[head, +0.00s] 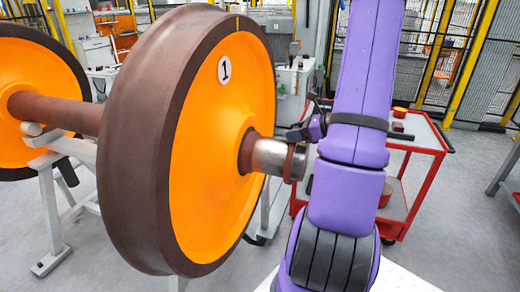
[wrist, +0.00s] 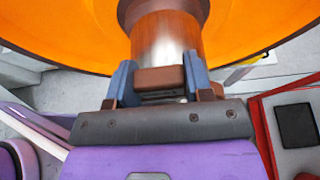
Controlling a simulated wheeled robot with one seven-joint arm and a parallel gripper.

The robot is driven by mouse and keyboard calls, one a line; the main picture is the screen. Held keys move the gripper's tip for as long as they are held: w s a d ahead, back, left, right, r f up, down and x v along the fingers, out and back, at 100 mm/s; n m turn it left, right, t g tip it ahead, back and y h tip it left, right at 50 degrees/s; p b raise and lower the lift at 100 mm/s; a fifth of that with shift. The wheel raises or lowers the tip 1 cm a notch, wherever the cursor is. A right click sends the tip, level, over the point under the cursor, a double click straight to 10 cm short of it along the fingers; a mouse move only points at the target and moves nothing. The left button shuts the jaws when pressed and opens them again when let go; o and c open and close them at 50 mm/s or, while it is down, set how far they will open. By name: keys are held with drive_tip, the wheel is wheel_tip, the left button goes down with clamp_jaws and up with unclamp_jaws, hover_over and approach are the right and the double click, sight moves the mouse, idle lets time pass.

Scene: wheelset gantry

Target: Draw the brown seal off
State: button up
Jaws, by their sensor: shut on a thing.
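The brown seal (head: 297,163) is at the outer end of the bare metal axle journal (head: 269,156) of the wheel marked 1 (head: 225,150). In the wrist view the seal (wrist: 160,80) shows as a brown block between the two blue-grey fingers of my gripper (wrist: 159,77). My gripper is shut on it, with the shiny journal (wrist: 164,38) directly beyond. The seal looks in line with the journal; I cannot tell how much of it still sits around the journal. In the head view my purple arm stands at the right of the wheel, and the fingertips are hard to make out.
A red-framed cart (head: 437,152) stands behind my arm at the right, with small reddish-brown pieces on it. A second orange wheel (head: 38,95) is at the left on the same axle (head: 62,111). A white stand (head: 50,215) supports the wheelset. Grey floor is clear at the right.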

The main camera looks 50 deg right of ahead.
drive_tip(key=shift+s+d, duration=0.3)
drive_tip(key=shift+s, duration=0.45)
drive_tip(key=shift+s+d, duration=0.3)
drive_tip(key=shift+s, duration=0.4)
drive_tip(key=shift+s+d, duration=0.3)
drive_tip(key=shift+s, duration=0.4)
drive_tip(key=shift+s+d, duration=0.25)
drive_tip(key=shift+s, duration=0.4)
drive_tip(key=shift+s+d, duration=0.3)
drive_tip(key=shift+s, duration=0.4)
